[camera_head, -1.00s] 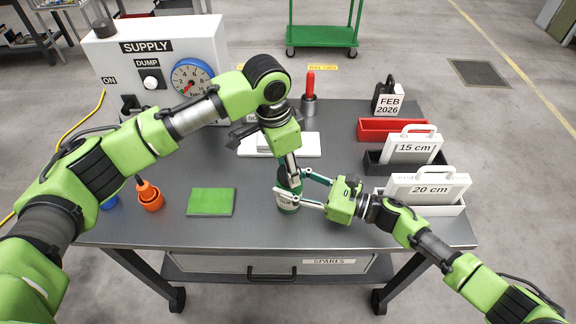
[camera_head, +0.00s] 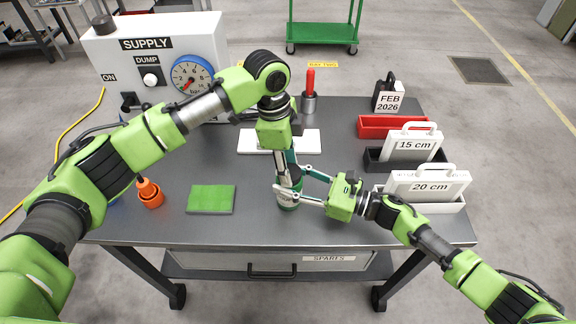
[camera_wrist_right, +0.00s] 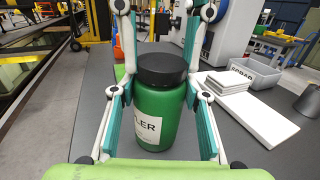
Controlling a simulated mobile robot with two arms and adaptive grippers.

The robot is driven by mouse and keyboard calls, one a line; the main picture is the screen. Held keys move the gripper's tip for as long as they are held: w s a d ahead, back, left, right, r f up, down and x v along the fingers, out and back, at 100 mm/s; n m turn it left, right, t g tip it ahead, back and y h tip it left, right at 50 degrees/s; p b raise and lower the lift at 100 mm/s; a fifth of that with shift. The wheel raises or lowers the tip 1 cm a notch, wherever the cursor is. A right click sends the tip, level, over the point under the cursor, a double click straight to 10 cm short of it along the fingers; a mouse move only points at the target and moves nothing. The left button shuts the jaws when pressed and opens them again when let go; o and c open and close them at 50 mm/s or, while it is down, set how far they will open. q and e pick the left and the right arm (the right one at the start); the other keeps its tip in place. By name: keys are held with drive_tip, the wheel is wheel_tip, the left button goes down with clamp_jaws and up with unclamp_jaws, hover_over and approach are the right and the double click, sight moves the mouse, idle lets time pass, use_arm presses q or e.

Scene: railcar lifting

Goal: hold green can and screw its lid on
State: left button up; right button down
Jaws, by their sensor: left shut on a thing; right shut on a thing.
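The green can (camera_head: 287,205) stands upright near the table's front middle, with a white label; it fills the middle of the right wrist view (camera_wrist_right: 165,117). Its black lid (camera_wrist_right: 162,70) sits on top of the can; how far it is threaded cannot be told. My right gripper (camera_head: 290,188) comes in from the right and is shut on the can, one finger on each side. My left gripper (camera_head: 287,178) points down from above, shut on the lid; its fingers partly hide the lid in the head view.
A green mat (camera_head: 211,199) and an orange container (camera_head: 150,194) lie to the left. A white board (camera_head: 305,141) lies behind the can. The supply box (camera_head: 150,60) stands at back left. Red (camera_head: 385,127), black and white trays line the right side.

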use_arm(q)
drive_tip(key=m, duration=0.6)
drive_tip(key=shift+w+g+y, duration=0.1)
drive_tip(key=shift+g+y, duration=0.2)
drive_tip(key=shift+g, duration=0.1)
drive_tip(key=m, duration=0.5)
drive_tip(key=shift+d+y, duration=0.1)
drive_tip(key=shift+y, duration=0.2)
drive_tip(key=m, duration=0.3)
drive_tip(key=m+y, duration=0.1)
drive_tip(key=m, duration=0.3)
drive_tip(key=shift+w+d+g, duration=0.1)
drive_tip(key=shift+g, duration=0.2)
drive_tip(key=m, duration=0.5)
drive_tip(key=shift+m+y, duration=0.3)
drive_tip(key=shift+y, duration=0.1)
drive_tip(key=o, duration=0.8)
drive_tip(key=shift+o, duration=0.2)
